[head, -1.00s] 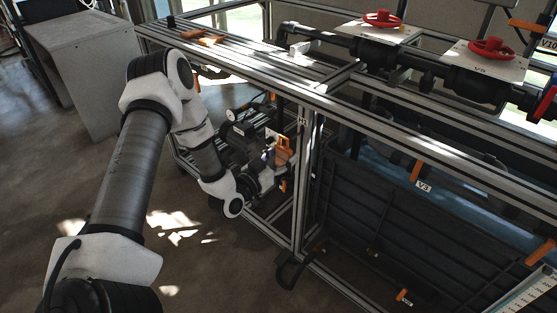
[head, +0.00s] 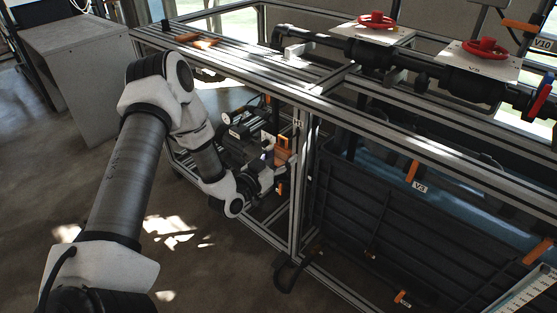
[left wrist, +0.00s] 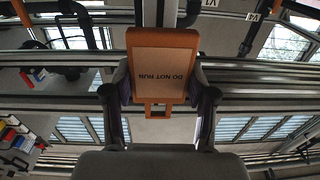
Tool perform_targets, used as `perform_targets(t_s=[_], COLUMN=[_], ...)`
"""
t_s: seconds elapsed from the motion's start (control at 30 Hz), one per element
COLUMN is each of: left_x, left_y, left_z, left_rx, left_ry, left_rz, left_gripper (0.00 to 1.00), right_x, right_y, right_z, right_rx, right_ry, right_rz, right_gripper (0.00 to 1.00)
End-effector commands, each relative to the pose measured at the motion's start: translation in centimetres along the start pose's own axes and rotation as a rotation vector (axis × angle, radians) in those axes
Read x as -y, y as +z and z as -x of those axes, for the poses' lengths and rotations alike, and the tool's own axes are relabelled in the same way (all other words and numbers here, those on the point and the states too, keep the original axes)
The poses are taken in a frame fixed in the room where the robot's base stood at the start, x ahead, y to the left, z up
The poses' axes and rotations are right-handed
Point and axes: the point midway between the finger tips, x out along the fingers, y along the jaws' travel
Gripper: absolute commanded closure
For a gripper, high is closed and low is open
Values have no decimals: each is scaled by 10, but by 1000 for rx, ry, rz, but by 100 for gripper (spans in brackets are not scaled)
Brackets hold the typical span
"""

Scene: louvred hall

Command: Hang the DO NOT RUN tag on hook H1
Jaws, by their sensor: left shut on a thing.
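The orange-edged DO NOT RUN tag (left wrist: 164,72) fills the middle of the left wrist view, its text upside down, with a small slot frame at its lower end. My left gripper (left wrist: 161,97) is shut on it, one finger at each side. In the head view the tag (head: 283,150) is a small orange patch beside the frame's upright post, and my left gripper (head: 269,158) is small and partly lost among dark parts behind it. A small label (head: 299,123) is on the post, too small to read. I cannot make out hook H1. My right gripper is not in view.
The aluminium bench frame (head: 225,65) crosses above my left forearm. A dark pump (head: 238,133) sits inside its lower bay. Red handwheels (head: 485,49) stand on top at the right. A black ribbed tank (head: 400,215) fills the right bay. Open floor (head: 215,265) lies at the front.

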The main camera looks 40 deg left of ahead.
Motion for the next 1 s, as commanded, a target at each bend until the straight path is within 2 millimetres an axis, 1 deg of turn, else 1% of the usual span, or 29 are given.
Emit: perform_targets(t_s=[0.03,0.6,0.7,1.0], left_x=[0,-2,-1,-1], left_y=[1,1,0,-1], left_z=[-3,-37,-40,-40], left_rx=[-1,-1,-2,-1], left_ry=[1,1,0,3], left_rz=[-1,-1,1,-4], left_gripper=[71,71,71,71], right_x=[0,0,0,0], right_y=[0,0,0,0], right_z=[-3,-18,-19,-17], right_rx=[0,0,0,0], right_ry=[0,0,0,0], right_rz=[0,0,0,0], right_gripper=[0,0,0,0])
